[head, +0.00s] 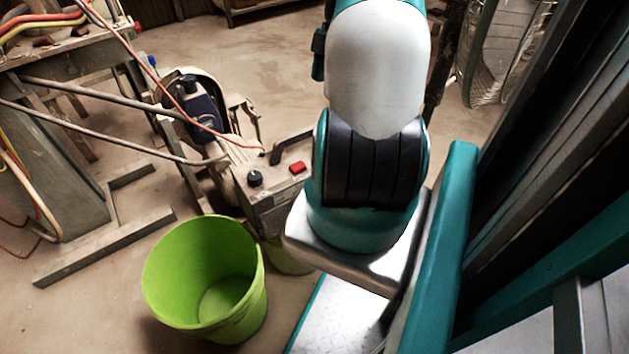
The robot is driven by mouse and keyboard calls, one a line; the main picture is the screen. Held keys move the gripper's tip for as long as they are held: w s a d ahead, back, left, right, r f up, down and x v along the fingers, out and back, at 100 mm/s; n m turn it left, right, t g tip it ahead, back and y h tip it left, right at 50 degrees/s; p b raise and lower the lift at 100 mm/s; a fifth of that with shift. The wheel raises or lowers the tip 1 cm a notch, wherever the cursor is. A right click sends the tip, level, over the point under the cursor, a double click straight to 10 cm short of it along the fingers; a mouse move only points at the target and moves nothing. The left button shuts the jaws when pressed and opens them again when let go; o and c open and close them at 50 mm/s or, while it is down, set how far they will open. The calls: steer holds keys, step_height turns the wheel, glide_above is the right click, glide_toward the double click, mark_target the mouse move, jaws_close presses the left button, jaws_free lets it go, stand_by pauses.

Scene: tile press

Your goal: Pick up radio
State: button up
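I cannot make out a radio in the head view. My arm rises through the middle of the picture and hides part of the floor behind it. My gripper is outside the picture, so its state and anything in it do not show.
A green bucket (222,288) stands open and empty on the floor. Behind it is a grey machine (268,196) with a black knob and a red button. A workbench (60,62) with hoses and cables stands at left. Bare floor (240,60) lies toward the back.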

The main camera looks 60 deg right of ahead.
steer(key=b, duration=0.3)
glide_above(309, 138)
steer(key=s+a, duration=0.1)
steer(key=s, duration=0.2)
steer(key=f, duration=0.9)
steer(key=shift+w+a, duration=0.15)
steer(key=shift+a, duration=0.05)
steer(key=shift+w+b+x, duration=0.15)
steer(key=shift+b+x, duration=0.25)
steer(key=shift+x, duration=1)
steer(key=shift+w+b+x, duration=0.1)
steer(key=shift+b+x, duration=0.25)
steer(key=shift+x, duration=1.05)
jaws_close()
